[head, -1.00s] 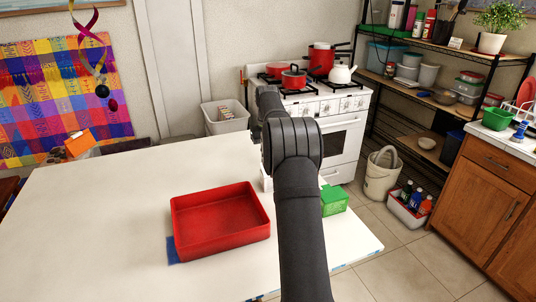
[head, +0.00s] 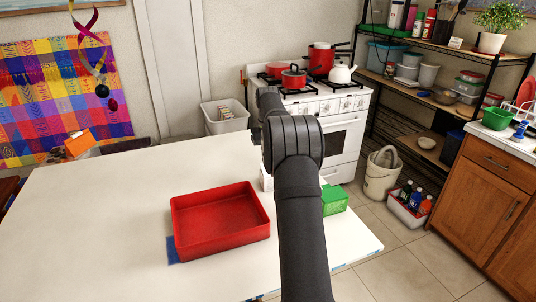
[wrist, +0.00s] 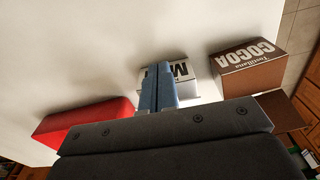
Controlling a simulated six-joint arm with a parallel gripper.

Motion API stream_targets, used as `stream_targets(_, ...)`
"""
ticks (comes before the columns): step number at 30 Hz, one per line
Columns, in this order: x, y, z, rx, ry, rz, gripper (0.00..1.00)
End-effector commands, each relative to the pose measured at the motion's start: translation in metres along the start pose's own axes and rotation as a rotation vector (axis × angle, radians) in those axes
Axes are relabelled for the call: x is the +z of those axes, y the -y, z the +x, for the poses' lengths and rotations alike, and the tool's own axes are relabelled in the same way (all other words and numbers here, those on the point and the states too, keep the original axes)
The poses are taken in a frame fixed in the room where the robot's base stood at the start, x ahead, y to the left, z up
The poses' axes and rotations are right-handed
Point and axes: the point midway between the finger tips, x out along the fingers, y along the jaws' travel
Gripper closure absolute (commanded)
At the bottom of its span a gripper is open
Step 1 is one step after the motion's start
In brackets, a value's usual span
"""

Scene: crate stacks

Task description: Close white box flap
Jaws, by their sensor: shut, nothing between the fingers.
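The white box (wrist: 181,71) shows in the wrist view with a dark letter M on it, upside down. My gripper (wrist: 158,72) is shut and empty, its blue fingers together in front of the box and hiding part of it. I cannot tell whether they touch it. A pale panel to the right of the fingers may be a flap, but its angle is unclear. In the head view only a small white edge (head: 266,181) shows beside my arm, probably this box. My arm hides the rest, along with the fingertips.
A red tray (head: 187,245) stands on the white table (head: 90,230) over a blue patch. A green box (head: 335,200) is right of my arm. A brown cocoa box (wrist: 248,70) stands beside the white box in the wrist view.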

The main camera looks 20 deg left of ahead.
Motion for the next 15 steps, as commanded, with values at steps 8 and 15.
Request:
stream_targets(8,-0.009,0.000,0.004,0.000,0.000,0.000,1.00)
stream_targets(15,-0.008,0.000,-0.023,-0.001,0.003,0.000,1.00)
